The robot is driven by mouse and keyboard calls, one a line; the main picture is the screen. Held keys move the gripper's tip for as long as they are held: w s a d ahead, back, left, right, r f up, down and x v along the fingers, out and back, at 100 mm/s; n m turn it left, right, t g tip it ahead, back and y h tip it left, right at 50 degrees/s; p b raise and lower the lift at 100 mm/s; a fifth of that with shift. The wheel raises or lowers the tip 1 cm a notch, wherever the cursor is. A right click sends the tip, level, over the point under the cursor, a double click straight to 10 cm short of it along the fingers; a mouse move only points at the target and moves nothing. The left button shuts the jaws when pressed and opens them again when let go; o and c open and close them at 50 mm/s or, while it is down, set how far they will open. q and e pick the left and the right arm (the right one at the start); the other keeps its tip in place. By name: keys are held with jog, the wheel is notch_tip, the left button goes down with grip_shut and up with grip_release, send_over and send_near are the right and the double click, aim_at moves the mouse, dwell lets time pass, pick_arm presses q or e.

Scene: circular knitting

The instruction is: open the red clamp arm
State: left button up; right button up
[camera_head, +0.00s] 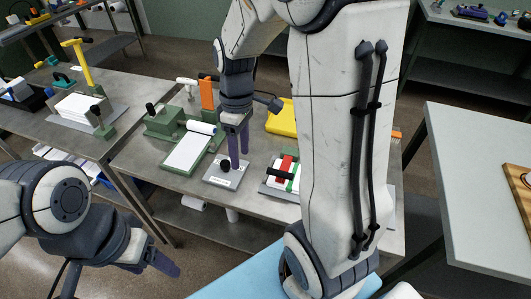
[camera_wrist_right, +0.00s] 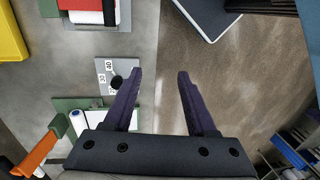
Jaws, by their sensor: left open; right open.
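A red piece (camera_head: 285,165), which may be the red clamp arm, lies across a white and green stack right of my right gripper. My large white arm partly hides it. A red part (camera_wrist_right: 88,4) shows at the top edge of the right wrist view, cut off by the frame. My right gripper (camera_head: 234,160) points down, open and empty, over a small grey plate with a black knob (camera_head: 225,167). In the right wrist view the gripper (camera_wrist_right: 157,73) sits over the table edge. My left gripper (camera_head: 160,266) is at lower left, away from the tables, empty.
A green fixture (camera_head: 188,150) with a white sheet and an orange upright handle (camera_head: 207,94) stand left of the right gripper. A yellow tray (camera_head: 281,118) lies behind. A side table (camera_head: 480,150) stands at right. The floor shows beyond the table edge.

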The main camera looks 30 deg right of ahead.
send_over(276, 170)
jog(key=w+d, duration=0.2)
notch_tip(276, 170, down, 3)
jog(key=shift+y, duration=0.4)
jog(key=f, duration=0.3)
jog(key=s+a+f, duration=0.1)
jog(key=f, duration=0.6)
jog(key=shift+s+a+p, duration=0.3)
jog(key=shift+s+a, duration=0.05)
jog(key=shift+a, duration=0.05)
grip_shut()
